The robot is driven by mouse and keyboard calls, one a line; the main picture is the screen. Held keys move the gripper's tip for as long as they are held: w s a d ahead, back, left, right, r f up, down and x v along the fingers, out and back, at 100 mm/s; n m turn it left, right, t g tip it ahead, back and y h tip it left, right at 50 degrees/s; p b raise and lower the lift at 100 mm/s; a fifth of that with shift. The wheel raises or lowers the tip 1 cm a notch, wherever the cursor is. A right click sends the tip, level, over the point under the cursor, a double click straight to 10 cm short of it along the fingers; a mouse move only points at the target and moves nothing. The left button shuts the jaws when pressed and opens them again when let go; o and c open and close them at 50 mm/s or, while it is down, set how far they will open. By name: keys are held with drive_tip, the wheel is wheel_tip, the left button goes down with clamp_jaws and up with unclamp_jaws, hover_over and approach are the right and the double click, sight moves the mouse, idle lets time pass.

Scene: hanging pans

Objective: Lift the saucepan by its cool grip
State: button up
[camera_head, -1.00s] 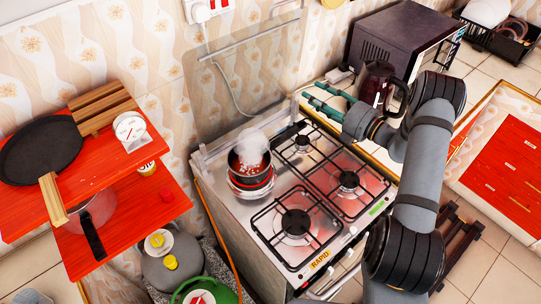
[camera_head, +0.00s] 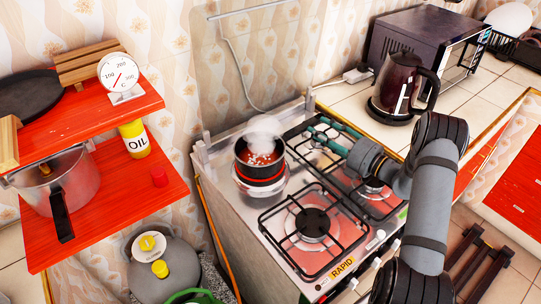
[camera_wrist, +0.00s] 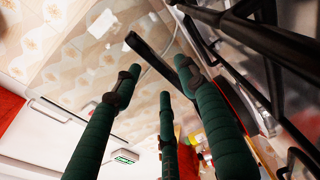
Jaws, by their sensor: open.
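The saucepan (camera_head: 258,170) is dark with a red band and holds red contents under white steam. It sits on a pale pot at the back left of the stove. My gripper (camera_head: 312,132) has green fingers and is open to the right of the saucepan, over the back burners, apart from it in this view. In the wrist view my gripper (camera_wrist: 159,68) shows its fingers spread. A dark bar (camera_wrist: 150,50), which looks like the saucepan's handle, slants beyond the fingertips. A red and black rim, likely the saucepan's, is partly hidden by the right finger.
Black grates (camera_head: 312,222) cover the stove top. A kettle (camera_head: 398,85) stands on the counter to the right, before a microwave (camera_head: 425,45). Red shelves (camera_head: 110,205) at the left hold another pot (camera_head: 75,180), an oil jar (camera_head: 135,140) and a scale (camera_head: 120,75).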

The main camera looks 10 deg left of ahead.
sight(306, 122)
drive_tip(key=p+x, duration=0.1)
drive_tip(key=x, duration=0.5)
drive_tip(key=shift+a+r+p, duration=0.1)
drive_tip(key=shift+a+p, duration=0.1)
drive_tip(key=shift+p, duration=0.1)
drive_tip(key=shift+c, duration=1.4)
drive_tip(key=c, duration=0.7)
drive_tip(key=shift+r, duration=0.1)
clamp_jaws()
